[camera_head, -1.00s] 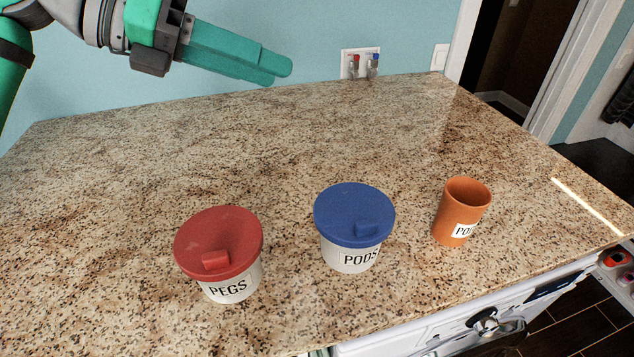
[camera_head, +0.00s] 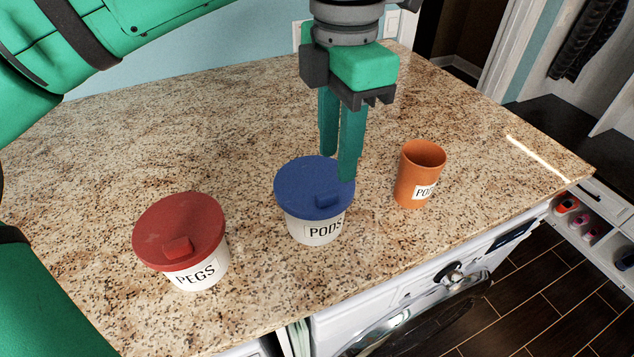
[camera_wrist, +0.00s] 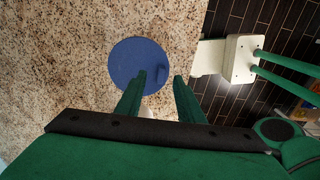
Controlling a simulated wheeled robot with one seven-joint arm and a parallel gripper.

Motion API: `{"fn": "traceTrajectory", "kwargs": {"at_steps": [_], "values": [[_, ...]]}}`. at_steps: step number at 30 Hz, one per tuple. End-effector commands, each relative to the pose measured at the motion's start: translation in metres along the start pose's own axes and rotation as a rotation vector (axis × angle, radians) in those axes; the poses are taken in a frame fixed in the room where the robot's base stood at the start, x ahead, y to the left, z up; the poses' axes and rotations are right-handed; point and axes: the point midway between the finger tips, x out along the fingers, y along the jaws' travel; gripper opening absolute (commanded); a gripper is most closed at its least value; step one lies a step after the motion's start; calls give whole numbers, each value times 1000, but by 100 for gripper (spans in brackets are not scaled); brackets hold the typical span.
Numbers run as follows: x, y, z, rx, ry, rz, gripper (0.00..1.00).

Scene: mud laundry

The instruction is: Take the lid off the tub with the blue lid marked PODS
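The tub marked PODS (camera_head: 318,230) is white and stands upright on the counter, with its round blue lid (camera_head: 300,187) on top. The lid has a small raised block handle (camera_head: 328,200) toward the front right. In the wrist view the blue lid (camera_wrist: 130,62) lies beyond the fingertips, and its handle shows near the right rim. My gripper (camera_head: 340,166) points down above the lid's back right side, its two green fingers apart. In the wrist view the gripper (camera_wrist: 160,74) is open with nothing between the fingers. Whether a finger touches the lid cannot be told.
A white tub marked PEGS with a red lid (camera_head: 180,228) stands to the left. An orange cup (camera_head: 418,175) stands close on the right. The speckled counter (camera_head: 170,140) is clear behind them. Its front edge lies above a white washing machine (camera_head: 400,312).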

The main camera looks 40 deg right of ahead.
Motion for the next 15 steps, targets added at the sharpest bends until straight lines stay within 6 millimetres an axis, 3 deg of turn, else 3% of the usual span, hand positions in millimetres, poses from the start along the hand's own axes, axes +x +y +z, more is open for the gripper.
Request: {"fn": "traceTrajectory", "kwargs": {"at_steps": [8,15], "values": [[20,-1,-2,1,-1,0,34],[52,-5,-5,0,-2,-2,34]]}}
